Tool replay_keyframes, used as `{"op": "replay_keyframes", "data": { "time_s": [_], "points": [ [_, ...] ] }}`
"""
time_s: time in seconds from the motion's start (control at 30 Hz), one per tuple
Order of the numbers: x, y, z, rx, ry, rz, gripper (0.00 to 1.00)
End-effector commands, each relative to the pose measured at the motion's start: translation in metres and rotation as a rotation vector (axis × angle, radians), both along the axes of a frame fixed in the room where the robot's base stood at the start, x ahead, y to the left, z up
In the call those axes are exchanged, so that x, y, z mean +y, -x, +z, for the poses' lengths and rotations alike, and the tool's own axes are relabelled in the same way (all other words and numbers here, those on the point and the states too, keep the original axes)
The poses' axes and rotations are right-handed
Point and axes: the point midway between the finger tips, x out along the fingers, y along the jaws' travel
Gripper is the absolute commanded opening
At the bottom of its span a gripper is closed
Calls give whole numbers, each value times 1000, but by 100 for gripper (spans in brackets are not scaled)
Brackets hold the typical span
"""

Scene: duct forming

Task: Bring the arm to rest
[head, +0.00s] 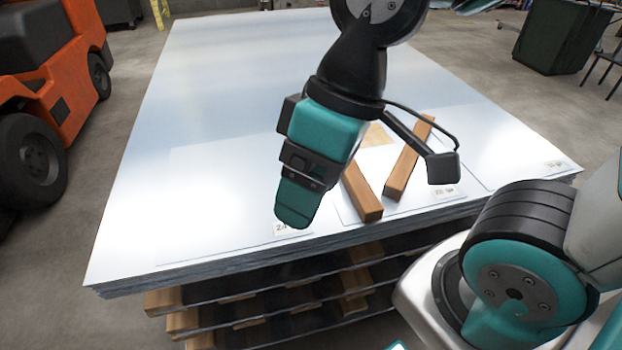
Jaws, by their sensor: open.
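My gripper (298,200) hangs from my arm above the near part of a stack of sheet metal (215,90). It points down and a little to the left. Its teal and black body shows from the side, and the near finger hides the other. It is open, and I see nothing held in it. My arm's links cross the top middle and the right side of the head view.
Two wooden bars (362,192) (408,160) lie on the stack right of my gripper. Labelled sheets lie along its near edge. Wooden blocks (180,322) support the layers below. An orange forklift (60,80) stands left, a dark green bin (553,35) at back right.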

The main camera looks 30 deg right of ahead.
Motion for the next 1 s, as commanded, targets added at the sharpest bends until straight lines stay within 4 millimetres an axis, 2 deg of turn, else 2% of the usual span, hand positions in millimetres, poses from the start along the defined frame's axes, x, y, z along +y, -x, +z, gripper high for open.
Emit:
{"op": "replay_keyframes", "data": {
  "time_s": [0.17,0.27,0.53,1.0],
  "points": [
    [0,-1,3,-1,0,-4,70],
    [0,-1,16,-1,0,-5,70],
    [0,-2,87,-2,0,-6,70],
    [0,-2,89,-2,0,-6,70]
  ]
}}
